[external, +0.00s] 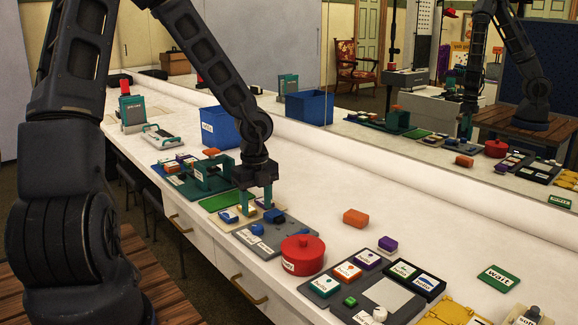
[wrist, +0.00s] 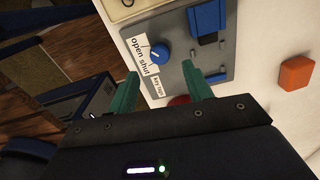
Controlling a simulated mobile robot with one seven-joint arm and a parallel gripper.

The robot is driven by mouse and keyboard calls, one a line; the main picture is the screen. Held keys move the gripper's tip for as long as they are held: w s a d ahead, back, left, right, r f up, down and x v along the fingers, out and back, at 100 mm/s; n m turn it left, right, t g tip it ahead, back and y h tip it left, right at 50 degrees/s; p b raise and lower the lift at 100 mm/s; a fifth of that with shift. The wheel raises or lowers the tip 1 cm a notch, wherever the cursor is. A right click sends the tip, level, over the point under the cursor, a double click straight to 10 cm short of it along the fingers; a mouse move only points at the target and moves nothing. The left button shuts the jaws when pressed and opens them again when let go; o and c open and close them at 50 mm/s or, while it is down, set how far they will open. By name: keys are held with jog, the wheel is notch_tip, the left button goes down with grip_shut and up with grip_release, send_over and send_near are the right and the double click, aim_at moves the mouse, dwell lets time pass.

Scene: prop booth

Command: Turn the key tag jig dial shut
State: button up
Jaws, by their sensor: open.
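The key tag jig is a grey plate (external: 290,231) on the white counter, lying just in front of the beige panel. In the wrist view its plate (wrist: 187,30) carries a round blue dial (wrist: 159,54) with a pale pointer line. White labels reading "open", "shut" (wrist: 140,55) and "key tags" (wrist: 157,82) lie beside the dial. I cannot tell surely which word the pointer marks. My gripper (external: 257,208) is above the jig's far side, pointing down. In the wrist view my gripper (wrist: 160,71) is open and empty, its green fingers apart, with the dial beyond their tips.
A lidded red pot (external: 303,255) stands close to the jig's near end. An orange block (external: 355,217) lies to the right on clear counter. A blue bin (external: 220,126) stands farther back. Several labelled boxes and trays fill the near counter.

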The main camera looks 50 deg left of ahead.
aim_at(257, 226)
jog(key=shift+f, duration=3.1)
jog(key=shift+c, duration=0.2)
jog(key=c, duration=0.9)
